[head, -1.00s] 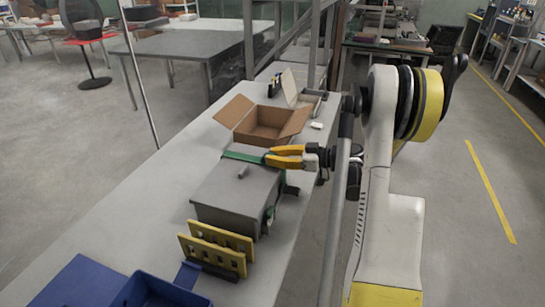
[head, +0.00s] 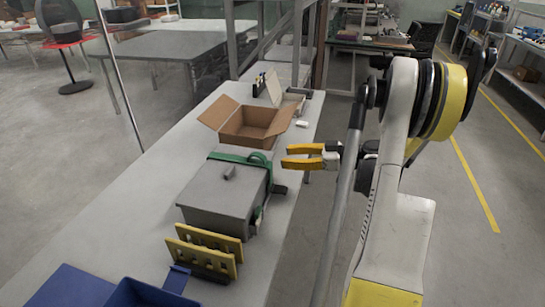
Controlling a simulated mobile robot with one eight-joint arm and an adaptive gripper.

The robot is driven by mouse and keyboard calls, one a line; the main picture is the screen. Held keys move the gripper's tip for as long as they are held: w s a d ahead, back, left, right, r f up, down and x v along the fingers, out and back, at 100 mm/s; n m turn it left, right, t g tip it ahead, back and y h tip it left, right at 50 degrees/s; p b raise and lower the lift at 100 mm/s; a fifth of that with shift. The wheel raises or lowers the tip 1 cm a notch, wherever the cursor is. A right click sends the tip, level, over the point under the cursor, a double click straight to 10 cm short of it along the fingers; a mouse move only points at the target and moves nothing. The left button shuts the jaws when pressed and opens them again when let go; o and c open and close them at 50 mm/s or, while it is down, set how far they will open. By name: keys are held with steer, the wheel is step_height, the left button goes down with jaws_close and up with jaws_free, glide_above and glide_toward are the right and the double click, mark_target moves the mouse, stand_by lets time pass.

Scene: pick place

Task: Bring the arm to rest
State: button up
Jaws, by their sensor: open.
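My gripper (head: 287,156) has yellow-orange fingers, parted and empty, pointing left in the head view. It hangs at the right edge of the workbench (head: 125,220), to the right of the grey box with green trim (head: 220,198) and near the open cardboard box (head: 250,125). It looks apart from both. My arm runs from the gripper to the right side of the view.
A yellow slotted rack (head: 205,248) stands in front of the grey box, with a blue bin (head: 140,295) at the near end. A small white item (head: 302,124) lies beside the cardboard box. A metal upright (head: 230,40) rises behind. Floor at right is clear.

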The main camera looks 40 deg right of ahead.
steer(key=shift+v, duration=0.9)
steer(key=a+r+m+g+h, duration=0.1)
steer(key=a+g, duration=0.1)
steer(key=a, duration=0.5)
steer(key=w+a+r+m+g+h, duration=0.1)
steer(key=a+m+g, duration=0.1)
steer(key=a, duration=0.6)
steer(key=a+r+m+g+h, duration=0.1)
steer(key=a+r+g, duration=0.1)
steer(key=a, duration=0.5)
steer(key=shift+w+a+r, duration=0.1)
steer(key=shift+w+a, duration=0.1)
steer(key=s+a+m+h, duration=0.2)
steer(key=s+a+h, duration=0.3)
steer(key=s+a, duration=0.6)
steer(key=s, duration=0.3)
steer(key=shift+r+m+h, duration=0.2)
steer(key=shift+m+h, duration=0.2)
steer(key=shift+w, duration=0.1)
